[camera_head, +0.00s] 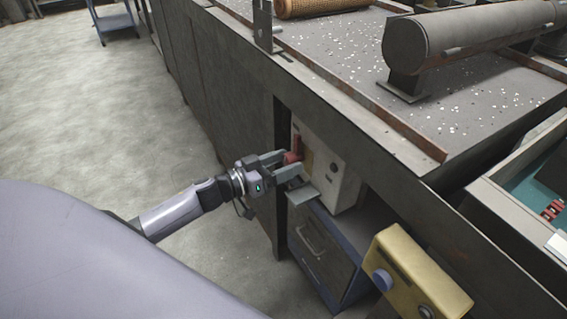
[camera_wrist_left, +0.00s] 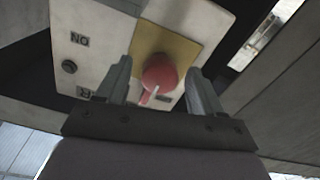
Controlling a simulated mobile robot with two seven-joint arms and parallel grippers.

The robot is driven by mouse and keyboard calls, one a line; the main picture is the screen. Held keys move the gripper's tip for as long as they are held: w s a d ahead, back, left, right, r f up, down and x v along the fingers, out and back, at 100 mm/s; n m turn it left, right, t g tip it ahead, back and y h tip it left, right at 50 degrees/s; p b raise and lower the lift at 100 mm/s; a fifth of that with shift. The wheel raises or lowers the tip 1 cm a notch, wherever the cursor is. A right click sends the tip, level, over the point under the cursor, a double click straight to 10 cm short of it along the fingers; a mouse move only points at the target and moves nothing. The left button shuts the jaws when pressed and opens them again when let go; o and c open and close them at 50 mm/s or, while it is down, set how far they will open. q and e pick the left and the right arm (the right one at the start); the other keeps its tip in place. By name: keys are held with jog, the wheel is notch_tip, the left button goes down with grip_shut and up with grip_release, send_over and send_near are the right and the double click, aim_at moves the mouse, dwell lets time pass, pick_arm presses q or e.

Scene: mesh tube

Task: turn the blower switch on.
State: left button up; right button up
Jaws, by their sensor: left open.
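The blower switch is a red rotary knob (camera_wrist_left: 160,74) on a yellow plate (camera_wrist_left: 181,50), fixed to a pale switch box (camera_wrist_left: 105,24). In the left wrist view a white mark on the knob points down and slightly left, and the letters of "ON" show on the box at the upper left. In the head view the red knob (camera_head: 292,157) is partly hidden by the gripper. My left gripper (camera_head: 279,165) is open, with its fingers on either side of the knob; I cannot tell whether they touch it. In the left wrist view the fingers (camera_wrist_left: 160,86) flank it. My right gripper is not in view.
The box sits under a workbench (camera_head: 360,98) whose edge overhangs it. A drawer cabinet (camera_head: 322,250) stands below. A yellow control box (camera_head: 418,278) with a blue button is at the lower right. Open floor (camera_head: 95,120) lies to the left.

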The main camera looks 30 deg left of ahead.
pick_arm(q)
jog(key=c, duration=1.1)
jog(key=shift+o, duration=0.2)
jog(key=shift+m, duration=0.3)
jog(key=m+p, duration=0.1)
jog(key=m, duration=0.2)
jog(key=shift+m, duration=0.4)
jog(key=m, duration=0.9)
jog(key=shift+a+b, duration=0.1)
jog(key=shift+b, duration=0.25)
jog(key=shift+m+b, duration=0.5)
jog(key=shift+m, duration=1.7)
jog(key=o, duration=1.1)
jog(key=shift+c, duration=0.2)
